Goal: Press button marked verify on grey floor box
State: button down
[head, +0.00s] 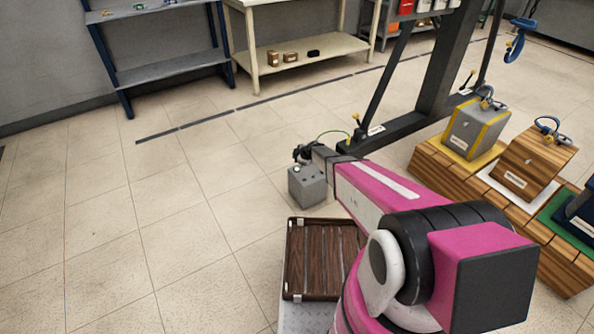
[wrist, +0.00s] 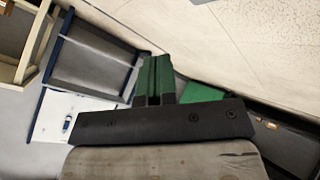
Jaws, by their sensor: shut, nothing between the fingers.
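The grey floor box (head: 307,190) stands on the tiles near the middle of the head view. Small round features show on its top, but no label is readable, so I cannot tell which is the verify button. My gripper (head: 301,153) is dark and small in the head view, just above the box's top edge; contact cannot be made out. In the wrist view its green-tipped fingers (wrist: 153,79) are together and empty. The box is not recognisable in the wrist view.
A brown slatted crate (head: 325,262) lies in front of the box, beside my arm. At right, a wooden platform (head: 437,176) bears several hooked blocks. A dark frame base (head: 385,131) stands behind. Blue shelves (head: 170,68) and a cream table (head: 300,67) line the wall. Left floor is clear.

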aim_at(297, 170)
jog(key=shift+f, duration=2.8)
jog(key=shift+f, duration=0.45)
jog(key=shift+f, duration=0.35)
dwell(0.5)
dwell(0.3)
jog(key=shift+r, duration=0.85)
jog(key=shift+r, duration=2.5)
